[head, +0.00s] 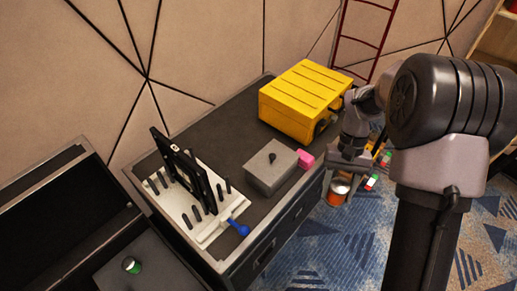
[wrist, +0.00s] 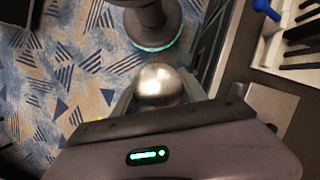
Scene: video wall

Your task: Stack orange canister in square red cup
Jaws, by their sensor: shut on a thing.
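The orange canister (head: 339,190) has a silvery top and hangs upright in my gripper (head: 345,178), off the right end of the dark cabinet and above the carpet. In the wrist view, its round metallic top (wrist: 160,86) sits between the two fingers of my gripper (wrist: 162,95), which are shut on it. I cannot make out a square red cup for certain. A small pink-red block-like thing (head: 305,160) stands on the cabinet beside a grey box, left of the canister; I cannot tell whether it is hollow.
On the dark cabinet (head: 232,137) stand a yellow case (head: 303,100), a grey box (head: 271,167) and a white rack (head: 206,206) with black pegs and a blue-handled thing (head: 238,228). Small coloured blocks (head: 372,181) lie near my arm.

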